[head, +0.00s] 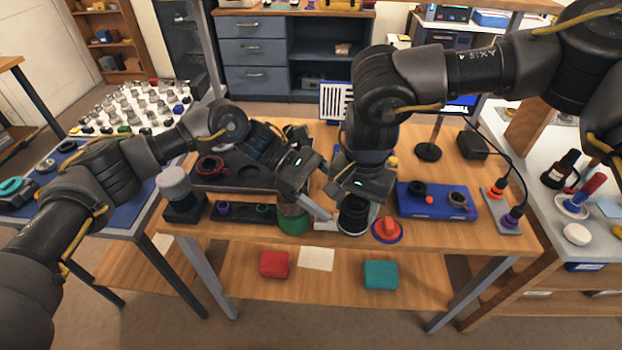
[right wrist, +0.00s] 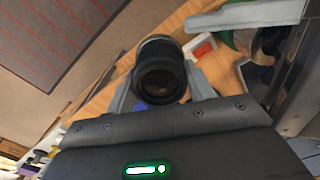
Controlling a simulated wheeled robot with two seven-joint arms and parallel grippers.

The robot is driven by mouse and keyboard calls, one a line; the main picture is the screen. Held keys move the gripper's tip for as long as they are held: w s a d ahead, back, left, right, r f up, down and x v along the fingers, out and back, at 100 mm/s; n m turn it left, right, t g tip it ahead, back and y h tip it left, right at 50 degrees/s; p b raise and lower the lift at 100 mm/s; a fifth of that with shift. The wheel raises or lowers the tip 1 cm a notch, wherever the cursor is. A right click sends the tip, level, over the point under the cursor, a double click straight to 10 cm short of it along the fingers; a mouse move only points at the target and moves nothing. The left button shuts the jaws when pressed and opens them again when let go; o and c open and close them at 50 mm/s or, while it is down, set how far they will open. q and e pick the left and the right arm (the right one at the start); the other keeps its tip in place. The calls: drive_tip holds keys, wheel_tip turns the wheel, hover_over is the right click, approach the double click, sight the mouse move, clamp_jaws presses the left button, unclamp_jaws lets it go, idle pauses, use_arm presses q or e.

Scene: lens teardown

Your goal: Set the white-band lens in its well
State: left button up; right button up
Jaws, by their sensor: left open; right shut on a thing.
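My right gripper (head: 356,200) is shut on a black lens barrel (head: 354,216), held upright above the table's front edge. The right wrist view shows the barrel (right wrist: 162,76) between the fingers, with a pale ring at its far end; whether this is the white band I cannot tell. My left gripper (head: 322,210) is open, just left of the lens, above a green round item (head: 293,222). A dark tray (head: 275,181) with round wells lies at the back left; a red-ringed part (head: 209,165) sits in it. My left arm hides part of the tray.
A black rack (head: 241,213) with purple and green ringed parts lies at the front left, beside a grey-topped canister (head: 174,184). A red knob (head: 387,229) and a blue tray (head: 412,206) stand right of the lens. A lamp base (head: 428,152) stands behind.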

sight(349, 208)
use_arm(q)
drive_tip(key=shift+x, duration=2.55)
drive_tip(key=shift+c, duration=0.4)
drive_tip(key=c, duration=1.2)
drive_tip(key=shift+r, duration=0.1)
use_arm(e)
drive_tip(key=o, duration=1.3)
drive_tip(key=shift+c, duration=0.2)
